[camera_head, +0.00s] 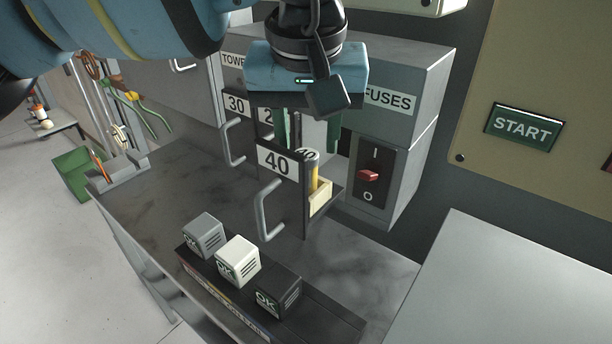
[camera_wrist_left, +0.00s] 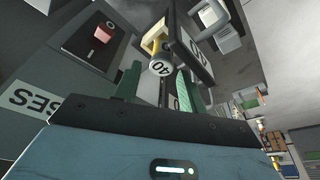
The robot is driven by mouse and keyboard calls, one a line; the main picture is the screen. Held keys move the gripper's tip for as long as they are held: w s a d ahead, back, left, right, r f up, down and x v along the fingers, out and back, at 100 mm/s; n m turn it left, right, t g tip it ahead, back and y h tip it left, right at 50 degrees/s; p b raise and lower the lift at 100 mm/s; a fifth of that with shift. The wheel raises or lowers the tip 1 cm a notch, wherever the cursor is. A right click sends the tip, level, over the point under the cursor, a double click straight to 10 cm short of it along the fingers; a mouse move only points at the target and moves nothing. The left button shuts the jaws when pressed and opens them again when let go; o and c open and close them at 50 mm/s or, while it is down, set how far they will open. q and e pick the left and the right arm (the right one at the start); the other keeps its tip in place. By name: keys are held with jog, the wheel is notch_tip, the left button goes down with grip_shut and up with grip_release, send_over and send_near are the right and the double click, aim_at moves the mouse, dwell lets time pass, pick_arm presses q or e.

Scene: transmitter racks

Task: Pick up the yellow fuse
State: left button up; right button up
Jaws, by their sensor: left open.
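The yellow fuse (camera_head: 315,178) stands upright in the pulled-out drawer marked 40 (camera_head: 278,163). Its top end bears a 40 label. In the left wrist view the fuse (camera_wrist_left: 168,42) shows end-on, its 40 cap between the lines of the two fingers. My left gripper (camera_head: 308,135) is above and just behind the fuse, pointing down, with green fingers apart and nothing held. It also shows in the left wrist view (camera_wrist_left: 156,82). The fuse's lower part is hidden by the drawer front and holder. My right gripper is not in view.
The fuse cabinet (camera_head: 405,65) with a red switch (camera_head: 369,175) stands close right of my left gripper. Drawer 30 (camera_head: 236,104) is to the left. Three OK-marked cubes (camera_head: 238,260) sit at the bench's front. The grey bench top (camera_head: 165,200) is clear at left.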

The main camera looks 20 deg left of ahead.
aim_at(306, 154)
pick_arm(q)
jog(key=x, duration=0.4)
jog(key=shift+w+a+f, duration=0.15)
jog(key=shift+a+f, duration=0.05)
jog(key=shift+f, duration=0.05)
jog(key=c, duration=0.8)
jog(key=shift+o, duration=0.2)
jog(key=shift+r, duration=0.1)
notch_tip(306, 154, up, 7)
jog(key=shift+d+r, duration=0.1)
jog(key=shift+d, duration=0.05)
jog(key=s+d, duration=1.2)
jog(key=shift+s+d+b, duration=0.2)
jog(key=shift+s+b, duration=0.2)
